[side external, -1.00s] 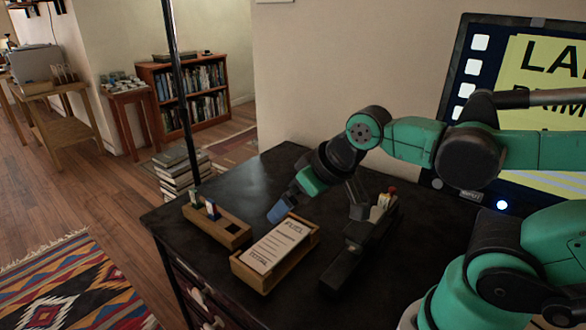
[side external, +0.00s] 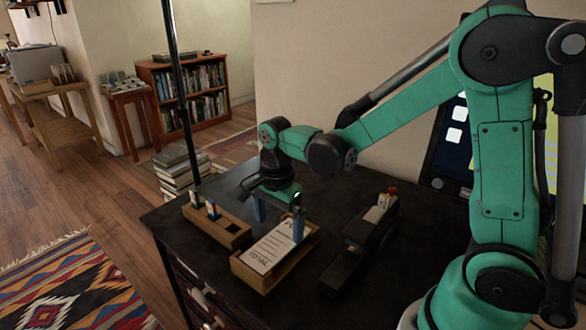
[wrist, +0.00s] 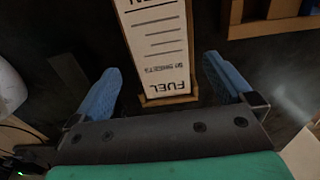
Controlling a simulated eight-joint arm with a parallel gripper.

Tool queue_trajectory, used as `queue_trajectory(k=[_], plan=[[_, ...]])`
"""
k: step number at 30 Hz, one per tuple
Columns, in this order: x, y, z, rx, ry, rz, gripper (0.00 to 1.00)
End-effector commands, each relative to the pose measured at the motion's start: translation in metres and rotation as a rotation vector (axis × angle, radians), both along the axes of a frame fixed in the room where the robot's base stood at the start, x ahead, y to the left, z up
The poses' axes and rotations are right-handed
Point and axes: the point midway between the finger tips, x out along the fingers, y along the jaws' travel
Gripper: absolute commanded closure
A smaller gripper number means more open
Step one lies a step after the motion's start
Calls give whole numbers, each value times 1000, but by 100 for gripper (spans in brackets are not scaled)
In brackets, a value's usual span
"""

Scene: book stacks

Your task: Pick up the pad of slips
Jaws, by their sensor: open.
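The pad of slips (side external: 267,249) is a white printed pad lying in a shallow wooden tray (side external: 291,266) on the dark cabinet top. My gripper (side external: 279,220) is above the far end of the tray, its blue fingers pointing down and apart, with nothing held. In the wrist view the pad (wrist: 158,45) shows "FUEL" at its near end. There my gripper (wrist: 165,85) is open, with one finger to each side of the pad's line, clear of the pad. The tray's end (wrist: 168,99) lies between the fingertips. The pad's far end is cut off in the wrist view.
A wooden divided box (side external: 226,232) with small upright items stands left of the tray. A black stapler-like device (side external: 345,262) lies to the right, beside a dark holder (side external: 381,208). A thin dark post (side external: 180,90) rises behind the cabinet's left edge.

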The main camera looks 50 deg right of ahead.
Motion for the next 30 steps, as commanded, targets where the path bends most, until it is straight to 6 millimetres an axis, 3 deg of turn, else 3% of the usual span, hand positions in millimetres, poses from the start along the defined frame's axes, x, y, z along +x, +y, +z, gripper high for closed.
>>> queue_trajectory(k=[7,17,25,30], plan=[[0,0,-26,0,-1,2,0],[0,0,-30,0,-2,3,0],[0,0,-30,0,-2,3,72],[0,0,-30,0,-2,3,72]])
